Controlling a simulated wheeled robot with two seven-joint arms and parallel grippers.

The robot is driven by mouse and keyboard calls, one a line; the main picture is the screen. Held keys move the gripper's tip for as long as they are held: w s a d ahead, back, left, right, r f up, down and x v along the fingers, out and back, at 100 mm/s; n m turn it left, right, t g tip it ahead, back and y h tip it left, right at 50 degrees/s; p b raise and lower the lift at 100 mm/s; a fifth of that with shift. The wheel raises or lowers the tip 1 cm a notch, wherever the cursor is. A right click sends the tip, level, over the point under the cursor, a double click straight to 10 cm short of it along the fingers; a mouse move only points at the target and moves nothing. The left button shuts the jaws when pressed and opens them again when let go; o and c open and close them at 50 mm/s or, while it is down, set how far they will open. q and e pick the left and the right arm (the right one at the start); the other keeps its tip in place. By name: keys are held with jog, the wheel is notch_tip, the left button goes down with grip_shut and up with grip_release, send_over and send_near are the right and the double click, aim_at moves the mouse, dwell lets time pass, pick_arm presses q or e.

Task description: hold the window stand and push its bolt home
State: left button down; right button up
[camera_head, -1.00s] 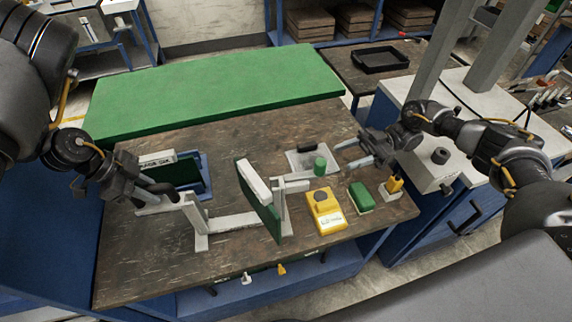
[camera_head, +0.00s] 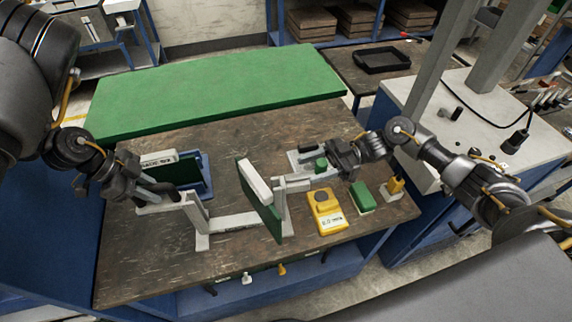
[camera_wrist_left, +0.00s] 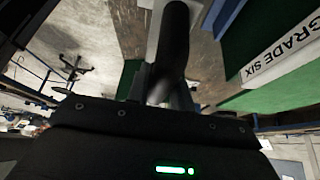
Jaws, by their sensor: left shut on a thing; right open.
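The window stand (camera_head: 232,223) is a pale grey frame on the wooden table, with two uprights joined by a low bar. My left gripper (camera_head: 168,196) is shut on the stand's left end; a dark rod-like part and pale grey stand also show in the left wrist view. A green panel with a white top edge (camera_head: 256,182) stands by the right upright. Grey parts (camera_head: 297,184) stick out right of that upright; I cannot tell which is the bolt.
A blue holder (camera_head: 205,175) with a green panel and white label block stands behind my left gripper. A yellow box (camera_head: 326,212), a green block (camera_head: 362,197) and a small yellow-topped piece (camera_head: 395,186) lie to the right.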

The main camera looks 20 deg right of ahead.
aim_at(294, 177)
grip_shut()
jog(key=a, duration=0.5)
jog(key=shift+w+a, duration=0.25)
jog(key=shift+w, duration=0.05)
pick_arm(q)
jog(key=shift+d, duration=0.1)
pick_arm(e)
grip_release()
jog(key=shift+d, duration=0.1)
